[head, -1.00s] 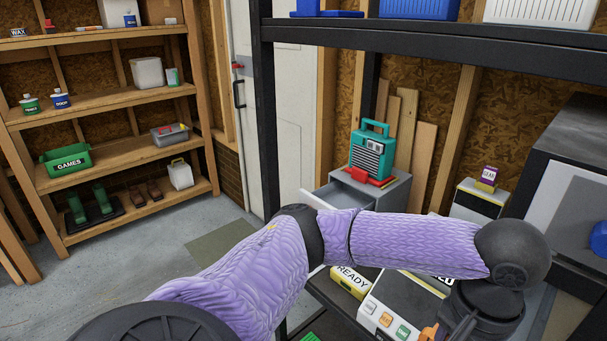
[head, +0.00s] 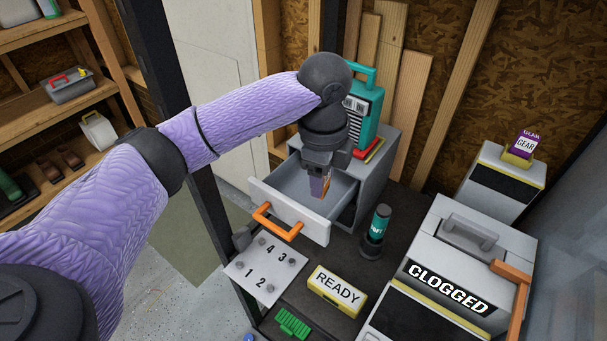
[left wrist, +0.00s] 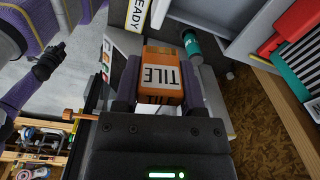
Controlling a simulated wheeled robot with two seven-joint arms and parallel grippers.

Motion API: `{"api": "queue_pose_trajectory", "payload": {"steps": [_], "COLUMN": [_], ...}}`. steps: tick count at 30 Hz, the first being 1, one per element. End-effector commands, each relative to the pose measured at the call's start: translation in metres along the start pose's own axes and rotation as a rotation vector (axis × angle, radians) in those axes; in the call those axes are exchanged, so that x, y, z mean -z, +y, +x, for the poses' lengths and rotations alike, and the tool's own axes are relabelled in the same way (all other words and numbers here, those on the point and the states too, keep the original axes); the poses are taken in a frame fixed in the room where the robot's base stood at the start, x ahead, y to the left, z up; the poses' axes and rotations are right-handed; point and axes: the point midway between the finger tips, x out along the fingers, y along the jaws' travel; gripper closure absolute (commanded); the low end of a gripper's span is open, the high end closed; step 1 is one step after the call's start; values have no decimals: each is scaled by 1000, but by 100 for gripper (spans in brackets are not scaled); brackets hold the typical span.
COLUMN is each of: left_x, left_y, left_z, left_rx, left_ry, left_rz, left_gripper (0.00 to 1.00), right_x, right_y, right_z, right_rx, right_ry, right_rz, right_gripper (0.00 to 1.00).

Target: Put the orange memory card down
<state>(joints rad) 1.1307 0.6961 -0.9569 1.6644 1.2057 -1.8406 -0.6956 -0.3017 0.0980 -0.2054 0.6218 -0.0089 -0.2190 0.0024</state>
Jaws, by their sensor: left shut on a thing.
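My left gripper (head: 322,176) points down over the open grey drawer (head: 290,207) and is shut on the orange memory card (head: 320,187). In the left wrist view the card (left wrist: 160,77) sits between the two fingers, with a white label reading TILE. The card appears to hang above or just inside the drawer opening; its height over the drawer floor is hard to tell. The visible part of the drawer floor looks empty. My right gripper is not in view.
A teal radio (head: 366,115) stands on the drawer cabinet. On the dark bench are a teal bottle (head: 377,228), a yellow READY block (head: 337,291), a numbered plate (head: 266,270), a green piece (head: 292,323) and a CLOGGED printer (head: 470,262). The orange drawer handle (head: 277,222) sticks out in front.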

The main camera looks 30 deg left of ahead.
Motion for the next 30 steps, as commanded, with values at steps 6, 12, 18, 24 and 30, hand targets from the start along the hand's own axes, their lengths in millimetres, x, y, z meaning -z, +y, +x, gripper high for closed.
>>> {"api": "queue_pose_trajectory", "payload": {"steps": [6, 12, 18, 24, 30], "left_x": [-15, -30, -38, -39, -40], "left_y": [-26, -42, -48, -46, -46], "left_z": [18, 33, 41, 74, 115], "left_rx": [-6, -23, -36, -41, -41], "left_ry": [-2, 2, 10, 15, 13], "left_rz": [762, 1412, 1742, 1792, 1790], "left_gripper": [100, 100, 100, 100, 100], "right_x": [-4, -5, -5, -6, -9], "right_y": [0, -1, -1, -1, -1], "right_z": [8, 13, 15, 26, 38], "right_rx": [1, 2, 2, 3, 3], "right_ry": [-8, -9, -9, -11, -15], "right_rz": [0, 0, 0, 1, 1], "right_gripper": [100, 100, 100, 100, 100]}}
